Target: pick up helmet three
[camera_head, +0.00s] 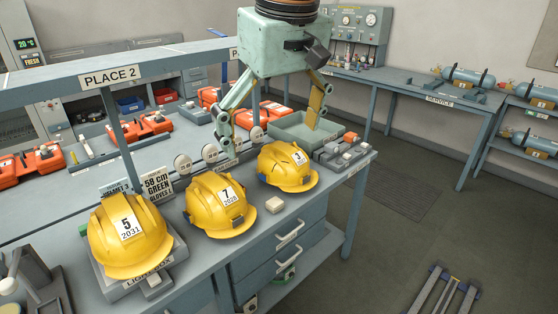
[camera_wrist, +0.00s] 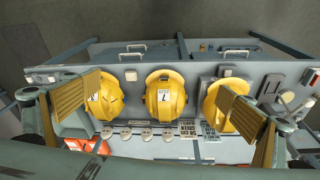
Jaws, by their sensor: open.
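Three yellow helmets stand in a row on the near bench. The right one (camera_head: 287,168) has a tilted label that looks like 3; it is at the left in the wrist view (camera_wrist: 107,98). The middle helmet (camera_head: 215,208) reads 7, 2028, and shows in the wrist view (camera_wrist: 163,97). The left helmet (camera_head: 128,238) reads 5, 2031, and sits on a grey stand; my right finger partly covers it in the wrist view (camera_wrist: 215,108). My gripper (camera_head: 268,126) is open and empty, with its fingers pointing down above and behind the right helmet, apart from it.
A grey-green tray (camera_head: 332,126) lies behind the right helmet. Round white tags (camera_head: 209,152) and a sign (camera_head: 157,184) stand behind the helmets. A rail with a PLACE 2 sign (camera_head: 109,77) crosses at the left. A small pale block (camera_head: 274,205) lies near the front edge.

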